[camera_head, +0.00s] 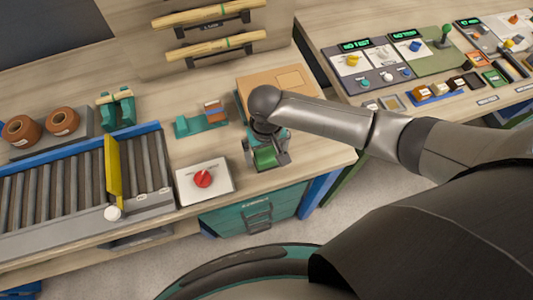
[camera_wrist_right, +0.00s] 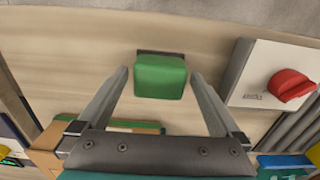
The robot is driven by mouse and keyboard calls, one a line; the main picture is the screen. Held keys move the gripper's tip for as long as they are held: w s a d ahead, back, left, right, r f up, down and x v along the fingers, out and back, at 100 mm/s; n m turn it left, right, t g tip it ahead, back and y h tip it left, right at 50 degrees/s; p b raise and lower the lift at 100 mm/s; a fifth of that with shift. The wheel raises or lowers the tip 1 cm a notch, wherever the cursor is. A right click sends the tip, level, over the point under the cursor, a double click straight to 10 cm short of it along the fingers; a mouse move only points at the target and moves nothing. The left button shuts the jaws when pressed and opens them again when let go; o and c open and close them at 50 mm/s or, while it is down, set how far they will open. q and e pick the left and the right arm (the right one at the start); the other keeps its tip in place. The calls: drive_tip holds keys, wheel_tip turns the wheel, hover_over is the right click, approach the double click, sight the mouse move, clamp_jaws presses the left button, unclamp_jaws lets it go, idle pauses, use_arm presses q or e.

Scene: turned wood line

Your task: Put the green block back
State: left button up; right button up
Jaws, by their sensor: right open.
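The green block (camera_head: 265,158) stands near the front edge of the wooden table, seen just below my right gripper. In the right wrist view the green block (camera_wrist_right: 160,76) lies between the ends of the two fingers, with a visible gap on each side. A dark flat patch shows at its far side. My right gripper (camera_head: 267,162) is open around or just above the block; the fingers also show in the right wrist view (camera_wrist_right: 160,88). I cannot tell its exact height over the table. My left gripper is not in view.
A box with a red knob (camera_head: 203,180) stands close by on the left. A teal holder (camera_head: 188,127) with small blocks and a cardboard box (camera_head: 291,82) are behind. A roller conveyor (camera_head: 60,190) runs left. A control-panel table (camera_head: 430,60) stands right.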

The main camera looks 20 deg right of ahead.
sight(266, 155)
wheel_tip(266, 155, up, 11)
drive_tip(key=p, duration=0.1)
drive_tip(key=shift+p, duration=0.4)
drive_tip(key=shift+a+f, duration=0.1)
